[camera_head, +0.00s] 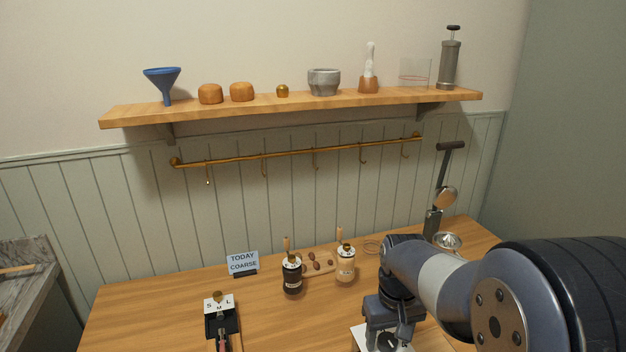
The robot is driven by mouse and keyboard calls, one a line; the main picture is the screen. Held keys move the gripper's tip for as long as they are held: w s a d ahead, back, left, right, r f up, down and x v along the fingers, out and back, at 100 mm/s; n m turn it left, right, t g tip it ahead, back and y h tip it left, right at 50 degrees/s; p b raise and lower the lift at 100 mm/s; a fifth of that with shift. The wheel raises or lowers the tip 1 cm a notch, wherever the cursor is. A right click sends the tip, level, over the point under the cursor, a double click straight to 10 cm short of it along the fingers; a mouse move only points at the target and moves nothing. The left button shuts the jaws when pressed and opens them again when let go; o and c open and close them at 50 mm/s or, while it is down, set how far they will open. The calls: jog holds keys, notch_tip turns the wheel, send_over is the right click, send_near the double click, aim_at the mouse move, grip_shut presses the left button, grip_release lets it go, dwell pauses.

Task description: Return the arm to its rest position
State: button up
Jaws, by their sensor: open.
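My arm comes in from the right edge and reaches over the right part of the wooden table (170,300). My gripper (388,338) points down at the bottom of the view, open, over a white card or plate (361,338). The fingertips are partly cut off and hard to make out. I see nothing held in it. The arm hides part of the table's right side.
A dark grinder (292,276) and a cream grinder (345,266) stand left of my gripper. Behind are a sign (243,262) and a lever press (436,215) beside a metal bowl (447,242). A black S-M-L stand (221,323) sits front left. A loaded shelf (300,103) hangs above.

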jog(key=n, duration=0.5)
jog(key=shift+n+b, duration=0.3)
jog(key=shift+b, duration=0.05)
jog(key=shift+r+n, duration=0.2)
jog(key=shift+n, duration=0.1)
jog(key=shift+r, duration=3)
